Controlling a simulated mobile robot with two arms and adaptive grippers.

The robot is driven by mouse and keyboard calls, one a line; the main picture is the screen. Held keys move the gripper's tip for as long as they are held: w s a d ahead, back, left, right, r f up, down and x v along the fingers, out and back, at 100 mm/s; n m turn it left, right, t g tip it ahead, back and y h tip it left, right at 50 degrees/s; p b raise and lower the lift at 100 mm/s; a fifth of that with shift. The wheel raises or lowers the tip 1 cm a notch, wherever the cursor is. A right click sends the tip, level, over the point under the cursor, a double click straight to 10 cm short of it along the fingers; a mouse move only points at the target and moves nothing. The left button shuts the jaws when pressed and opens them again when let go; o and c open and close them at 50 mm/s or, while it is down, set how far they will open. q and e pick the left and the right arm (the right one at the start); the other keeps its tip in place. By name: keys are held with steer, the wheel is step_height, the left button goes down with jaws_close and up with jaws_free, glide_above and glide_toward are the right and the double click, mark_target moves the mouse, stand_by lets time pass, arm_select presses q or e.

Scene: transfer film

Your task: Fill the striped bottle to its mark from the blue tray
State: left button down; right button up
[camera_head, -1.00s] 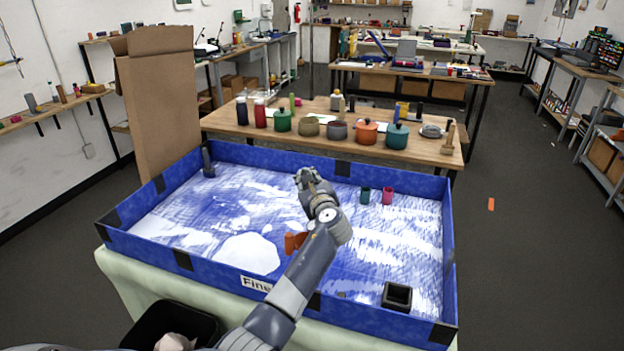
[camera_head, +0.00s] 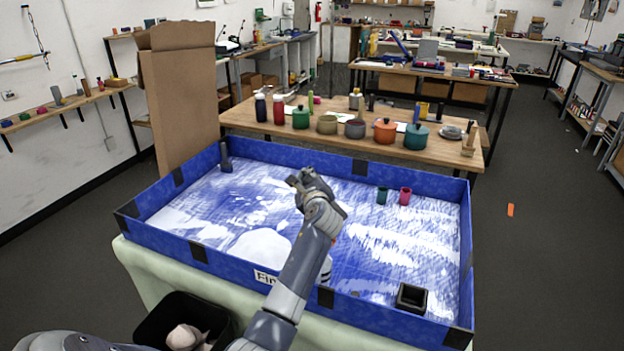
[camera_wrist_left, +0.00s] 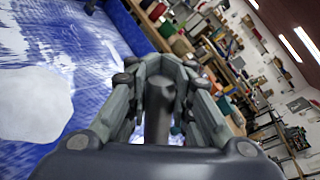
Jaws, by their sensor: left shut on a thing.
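The blue tray (camera_head: 230,264) stands in front of me, with white material spread over its floor and a white heap (camera_head: 258,243) left of centre. The wrist view also shows the heap (camera_wrist_left: 32,104). My left gripper (camera_head: 299,182) is above the middle of the tray, shut on a dark grey thing (camera_wrist_left: 158,110). The fingers hide much of it, so I cannot tell what it is. A pale, banded object (camera_head: 325,270), possibly the striped bottle, shows partly behind my left forearm near the front wall. Its mark is not visible. My right gripper is not in view.
A teal cup (camera_head: 382,196) and a magenta cup (camera_head: 405,196) stand at the tray's right rear. A black square box (camera_head: 411,298) sits at the front right, a dark upright object (camera_head: 225,157) in the back left corner. A bench (camera_head: 350,142) with pots stands behind.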

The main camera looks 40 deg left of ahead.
arm_select(q)
steer(key=shift+s+a+f+n, duration=0.3)
steer(key=shift+a+n, duration=0.1)
steer(key=shift+a, duration=0.1)
steer(key=shift+s+a+f+n+h+p, duration=0.8)
steer(key=shift+s+a+f+n+h, duration=0.65)
steer(key=shift+a+f+n, duration=1.35)
steer(key=w+d+r+m+y+p, duration=0.1)
steer(key=d+r+m+p, duration=0.1)
steer(key=d+r, duration=0.1)
steer(key=w+d+r+m+y+p, duration=0.1)
steer(key=w+d+r+m+p, duration=0.1)
steer(key=d+r+m, duration=0.1)
steer(key=w+d+r+m+y+p, duration=0.1)
steer(key=w+d+r+m+p, duration=0.1)
steer(key=d+r+m, duration=0.1)
steer(key=shift+w+d+r+y, duration=0.1)
steer(key=shift+w+r+y, duration=0.15)
steer(key=shift+y, duration=0.1)
steer(key=w+d+m+y+b, duration=0.1)
steer(key=w+d+m+b, duration=0.1)
steer(key=d+m, duration=0.3)
steer(key=shift+w+d+f+m+t, duration=0.3)
steer(key=shift+w+d, duration=0.1)
steer(key=shift+w, duration=0.4)
